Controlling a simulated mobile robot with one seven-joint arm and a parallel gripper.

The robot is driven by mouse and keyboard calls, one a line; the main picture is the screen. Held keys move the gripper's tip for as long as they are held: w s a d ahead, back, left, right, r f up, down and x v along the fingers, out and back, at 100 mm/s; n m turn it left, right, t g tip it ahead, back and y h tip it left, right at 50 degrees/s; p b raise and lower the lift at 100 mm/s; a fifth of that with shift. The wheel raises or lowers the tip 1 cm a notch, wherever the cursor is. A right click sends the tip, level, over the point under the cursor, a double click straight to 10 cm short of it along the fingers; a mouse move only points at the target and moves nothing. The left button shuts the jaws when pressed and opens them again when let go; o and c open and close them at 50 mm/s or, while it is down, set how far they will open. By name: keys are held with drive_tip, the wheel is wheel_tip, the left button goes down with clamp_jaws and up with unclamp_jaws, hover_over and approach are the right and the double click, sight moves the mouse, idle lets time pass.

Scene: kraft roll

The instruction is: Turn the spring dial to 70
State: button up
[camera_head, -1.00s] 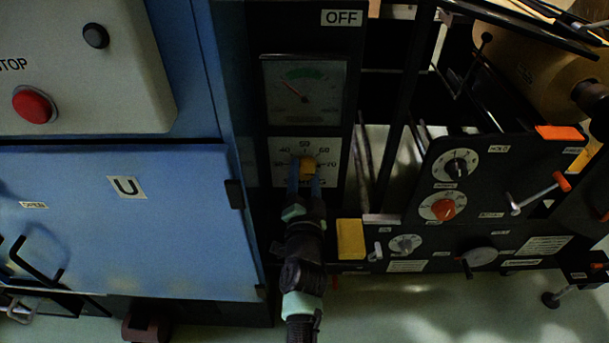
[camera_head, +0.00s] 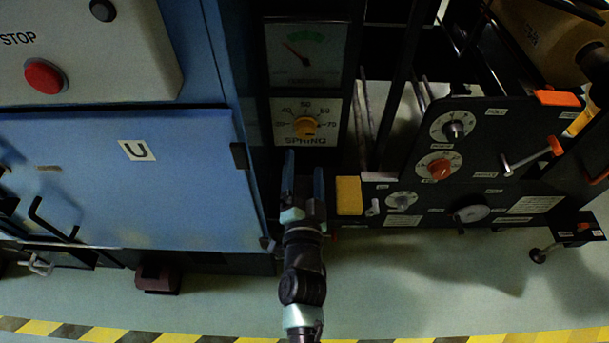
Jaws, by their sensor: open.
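A gauge (camera_head: 304,52) with a red needle leaning left sits above the dial. A blue cabinet door (camera_head: 110,185) stands at left. A yellow block (camera_head: 348,196) and a black panel of knobs and a crank (camera_head: 440,195) are at right. Open floor lies below.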

drive_tip(key=shift+s, duration=1.7)
drive_tip(key=shift+r, duration=0.1)
drive_tip(key=w+a+r+n+t+y, duration=0.1)
drive_tip(key=w+r+n+t, duration=0.15)
drive_tip(key=r, duration=1.15)
drive_tip(key=w+a+r+n+t+y, duration=0.1)
drive_tip(key=w+a+r+n+t, duration=0.15)
drive_tip(key=r, duration=1.15)
drive_tip(key=s+d+r+n+t+h, duration=0.1)
drive_tip(key=s+r+t, duration=0.1)
drive_tip(key=s+r, duration=0.6)
drive_tip(key=s+d+r+n+t+h, duration=0.15)
drive_tip(key=s+r, duration=0.25)
drive_tip(key=r, duration=0.7)
drive_tip(key=s+d+r+n+t, duration=0.1)
drive_tip(key=s+d+r+n, duration=0.1)
drive_tip(key=s+r, duration=0.6)
drive_tip(key=w+r+p, duration=0.1)
drive_tip(key=r+p, duration=1.2)
drive_tip(key=r, duration=0.1)
drive_tip(key=w+r+p, duration=0.2)
drive_tip(key=r+p, duration=1.1)
drive_tip(key=p, duration=0.1)
drive_tip(key=shift+w+a+r, duration=0.2)
drive_tip(key=shift+w+r, duration=0.1)
drive_tip(key=shift+r, duration=0.1)
drive_tip(key=shift+m+y, duration=0.25)
